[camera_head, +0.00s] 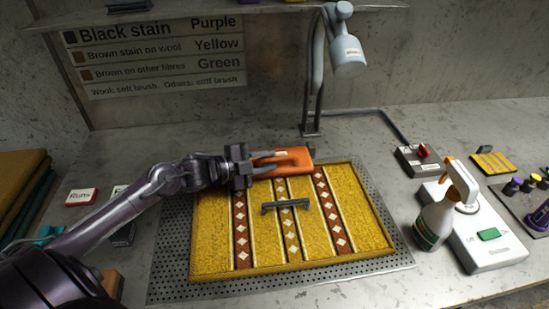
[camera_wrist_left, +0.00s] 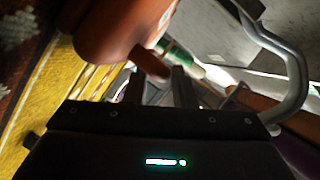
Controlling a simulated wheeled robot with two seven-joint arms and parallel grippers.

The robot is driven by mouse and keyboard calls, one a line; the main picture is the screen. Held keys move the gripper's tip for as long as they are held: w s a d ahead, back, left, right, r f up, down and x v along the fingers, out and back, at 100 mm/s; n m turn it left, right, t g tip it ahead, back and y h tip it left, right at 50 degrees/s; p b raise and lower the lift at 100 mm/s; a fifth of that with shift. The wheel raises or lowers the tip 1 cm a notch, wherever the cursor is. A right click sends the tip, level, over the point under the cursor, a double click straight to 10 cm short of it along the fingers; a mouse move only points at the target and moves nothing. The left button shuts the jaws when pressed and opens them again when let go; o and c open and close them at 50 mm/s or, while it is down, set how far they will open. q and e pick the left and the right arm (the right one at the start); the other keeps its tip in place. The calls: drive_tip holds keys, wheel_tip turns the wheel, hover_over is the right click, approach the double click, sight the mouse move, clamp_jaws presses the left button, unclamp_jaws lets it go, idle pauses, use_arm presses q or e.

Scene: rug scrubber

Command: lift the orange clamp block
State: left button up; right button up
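The orange clamp block (camera_head: 296,158) is at the back edge of the yellow patterned rug (camera_head: 345,220), left of the lamp post's foot. I cannot tell whether it touches the rug. My left gripper (camera_head: 268,162) reaches it from the left, its fingertips at the block's left end. In the left wrist view, the block (camera_wrist_left: 110,30) fills the upper left, and a narrow orange part of it points down towards the dark fingers (camera_wrist_left: 163,88). Whether the fingers are closed on it is unclear. My right gripper is not in view.
A dark bracket handle (camera_head: 286,204) lies on the rug, which rests on a perforated grey mat (camera_head: 170,255). A lamp (camera_head: 349,52) stands behind. A spray bottle (camera_head: 435,220) and a white device with a green button (camera_head: 490,245) are at right. Folded cloths (camera_head: 20,190) are at left.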

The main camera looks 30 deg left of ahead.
sight(276, 157)
use_arm(q)
drive_tip(key=shift+x, duration=1.3)
clamp_jaws()
